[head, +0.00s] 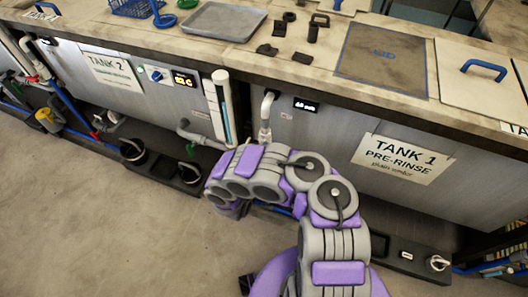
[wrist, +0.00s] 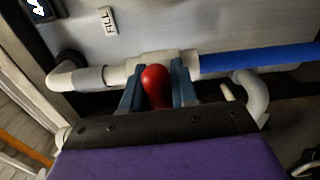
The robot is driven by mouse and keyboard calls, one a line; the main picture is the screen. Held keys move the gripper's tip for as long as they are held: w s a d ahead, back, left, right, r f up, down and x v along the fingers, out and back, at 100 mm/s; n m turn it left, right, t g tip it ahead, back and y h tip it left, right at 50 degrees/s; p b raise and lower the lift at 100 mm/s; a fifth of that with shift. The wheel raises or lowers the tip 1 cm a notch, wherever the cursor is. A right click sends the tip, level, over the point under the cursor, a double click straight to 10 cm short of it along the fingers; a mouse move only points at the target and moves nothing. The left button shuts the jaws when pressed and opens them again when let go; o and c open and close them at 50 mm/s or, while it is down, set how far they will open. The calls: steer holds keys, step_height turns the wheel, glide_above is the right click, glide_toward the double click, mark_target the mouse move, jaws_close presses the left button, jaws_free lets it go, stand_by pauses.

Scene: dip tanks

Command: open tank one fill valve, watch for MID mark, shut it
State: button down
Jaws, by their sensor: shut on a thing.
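In the wrist view, my gripper (wrist: 158,68) has its two blue-grey fingers on either side of a red valve handle (wrist: 155,86), shut on it. The handle sits at a white pipe (wrist: 118,74) that continues right as a blue pipe (wrist: 258,57). A FILL label (wrist: 108,21) is on the metal wall above. In the head view, tank one (head: 345,125) carries a TANK 1 PRE-RINSE sign (head: 401,158). A small dark display (head: 305,105) is on its front, its digits too small to read surely. My arm hides the gripper and valve there. I cannot make out a MID mark.
A white upright tube with a bluish strip (head: 222,108) stands left of the display, beside a curved spout pipe (head: 267,112). Tank two (head: 150,90) is further left. Low pipes and dark containers (head: 133,151) line the tank bases. The floor in front is clear.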

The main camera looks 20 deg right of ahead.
steer(key=shift+s+f+m, duration=0.15)
steer(key=shift+f+m, duration=0.15)
stand_by(0.4)
steer(key=c, duration=1.2)
jaws_free()
steer(key=shift+o, duration=1.2)
steer(key=shift+r, duration=0.1)
steer(key=p+v, duration=0.5)
steer(key=v, duration=1.2)
steer(key=shift+a+p, duration=0.15)
steer(key=shift+p, duration=0.25)
